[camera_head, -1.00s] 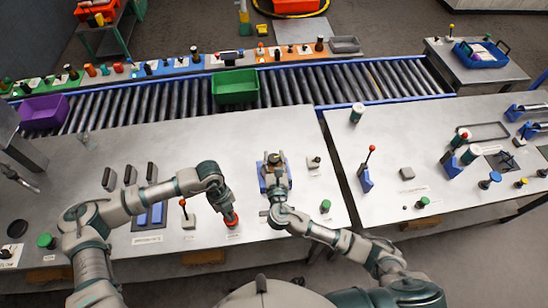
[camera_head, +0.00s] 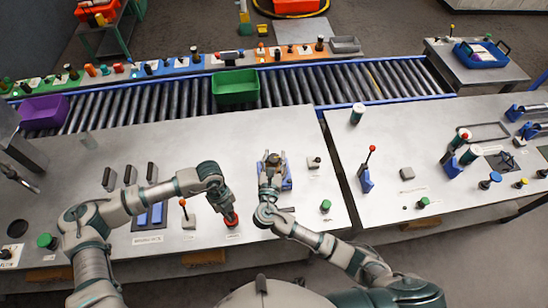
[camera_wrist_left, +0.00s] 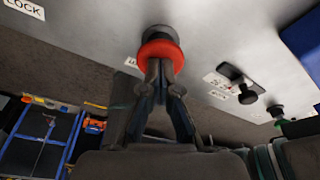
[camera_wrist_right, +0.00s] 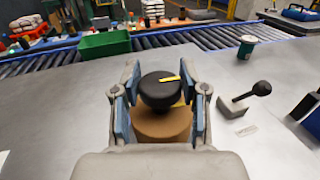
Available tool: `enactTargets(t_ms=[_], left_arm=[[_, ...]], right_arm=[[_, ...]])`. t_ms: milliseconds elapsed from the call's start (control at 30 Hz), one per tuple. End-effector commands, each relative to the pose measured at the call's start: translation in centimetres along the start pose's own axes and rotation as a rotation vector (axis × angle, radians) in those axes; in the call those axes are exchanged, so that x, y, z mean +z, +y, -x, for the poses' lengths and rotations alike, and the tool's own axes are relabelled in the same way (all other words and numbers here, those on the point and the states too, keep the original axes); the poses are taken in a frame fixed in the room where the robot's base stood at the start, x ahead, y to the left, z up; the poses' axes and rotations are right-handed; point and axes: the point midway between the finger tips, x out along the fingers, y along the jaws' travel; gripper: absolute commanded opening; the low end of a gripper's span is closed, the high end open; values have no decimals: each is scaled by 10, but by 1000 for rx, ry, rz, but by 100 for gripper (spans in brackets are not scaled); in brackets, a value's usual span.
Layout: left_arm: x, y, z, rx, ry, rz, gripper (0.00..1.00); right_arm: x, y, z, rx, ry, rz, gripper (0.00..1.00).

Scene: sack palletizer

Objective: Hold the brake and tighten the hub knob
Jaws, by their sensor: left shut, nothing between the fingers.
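The red mushroom-shaped brake button (camera_head: 232,223) stands on the near bench, and it also shows in the left wrist view (camera_wrist_left: 160,52). My left gripper (camera_head: 230,212) is shut and empty, with its fingertips against the red button's face. The black hub knob (camera_wrist_right: 160,90) has a yellow mark on top and sits above a round tan hub (camera_wrist_right: 163,127). My right gripper (camera_wrist_right: 162,98) is open, with one finger on each side of the knob. Narrow gaps seem to show beside the knob. In the head view, my right gripper (camera_head: 271,172) partly hides the hub on its blue fixture (camera_head: 288,180).
A lever with an orange tip (camera_head: 184,210) stands left of the red button. A small black-handled lever (camera_head: 315,162) and a green knob (camera_head: 326,205) are right of the hub. A roller conveyor (camera_head: 330,85) with a green bin (camera_head: 235,88) runs behind the bench.

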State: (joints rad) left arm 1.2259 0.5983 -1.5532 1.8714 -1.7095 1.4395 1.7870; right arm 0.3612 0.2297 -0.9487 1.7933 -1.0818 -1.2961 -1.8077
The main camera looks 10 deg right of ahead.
Motion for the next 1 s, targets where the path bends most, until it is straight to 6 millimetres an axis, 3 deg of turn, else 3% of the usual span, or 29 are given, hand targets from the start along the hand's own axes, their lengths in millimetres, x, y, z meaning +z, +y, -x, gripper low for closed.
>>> enactTargets(t_ms=[100,467,1000], left_arm=[[1,1,0,1,-1,2,0],[1,0,0,1,-2,1,0],[0,0,-1,1,0,1,0]], right_arm=[[1,0,0,0,-2,-1,68],[-1,1,7,3,3,-1,68],[-2,1,108,2,4,-1,68]])
